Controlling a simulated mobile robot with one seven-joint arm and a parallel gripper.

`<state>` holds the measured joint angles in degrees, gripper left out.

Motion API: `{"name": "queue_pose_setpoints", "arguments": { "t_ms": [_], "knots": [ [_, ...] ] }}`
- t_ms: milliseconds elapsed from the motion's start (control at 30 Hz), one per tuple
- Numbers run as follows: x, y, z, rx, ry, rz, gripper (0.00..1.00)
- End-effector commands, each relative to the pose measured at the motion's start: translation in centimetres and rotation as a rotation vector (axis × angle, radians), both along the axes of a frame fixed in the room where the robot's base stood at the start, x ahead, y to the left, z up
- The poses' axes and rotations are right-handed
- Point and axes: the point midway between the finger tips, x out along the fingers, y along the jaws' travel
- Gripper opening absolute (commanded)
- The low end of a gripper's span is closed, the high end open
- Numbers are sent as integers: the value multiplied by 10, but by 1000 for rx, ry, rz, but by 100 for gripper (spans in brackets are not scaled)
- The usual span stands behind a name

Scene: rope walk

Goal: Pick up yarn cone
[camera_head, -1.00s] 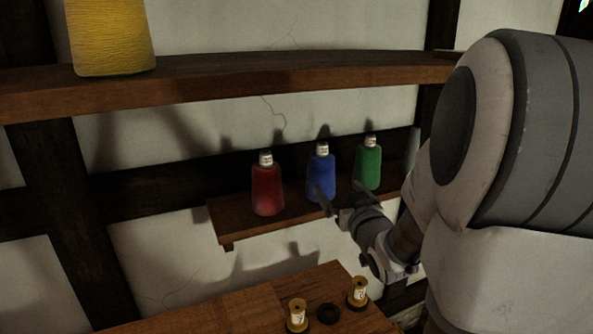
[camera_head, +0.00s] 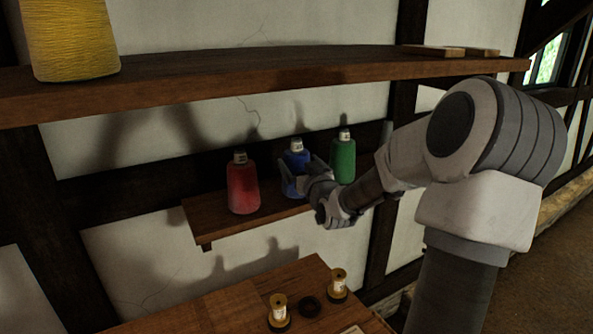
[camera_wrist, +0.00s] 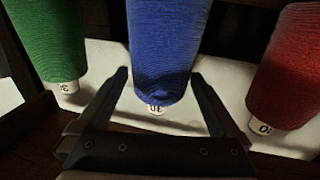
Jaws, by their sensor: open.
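A blue yarn cone (camera_head: 295,158) stands upright on a small wall shelf, between a red yarn cone (camera_head: 242,186) on the left and a green yarn cone (camera_head: 342,160) on the right. My gripper (camera_head: 299,180) is in front of the blue cone and hides part of it. In the wrist view, my gripper (camera_wrist: 166,98) is open, with its fingers to either side of the blue cone (camera_wrist: 165,45). I cannot tell if they touch it. The green cone (camera_wrist: 48,38) and red cone (camera_wrist: 290,70) show at the sides.
The small shelf (camera_head: 215,222) holds the cones. A long upper shelf (camera_head: 220,80) runs above, with a large yellow cone (camera_head: 70,40) at its left.

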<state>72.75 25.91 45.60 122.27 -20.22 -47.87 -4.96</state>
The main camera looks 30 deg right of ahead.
Motion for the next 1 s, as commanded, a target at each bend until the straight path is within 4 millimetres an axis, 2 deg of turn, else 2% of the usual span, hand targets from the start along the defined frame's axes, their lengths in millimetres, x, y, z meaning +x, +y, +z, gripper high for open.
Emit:
{"name": "queue_pose_setpoints", "arguments": {
  "t_ms": [167, 533, 867, 1000],
  "knots": [
    [8, -2, 0, 2, -1, 1, 100],
    [47, -11, -3, 2, -1, 1, 100],
    [52, -13, -4, 0, 0, 0, 100],
    [52, -13, -4, 0, 0, 0, 78]
  ]
}}
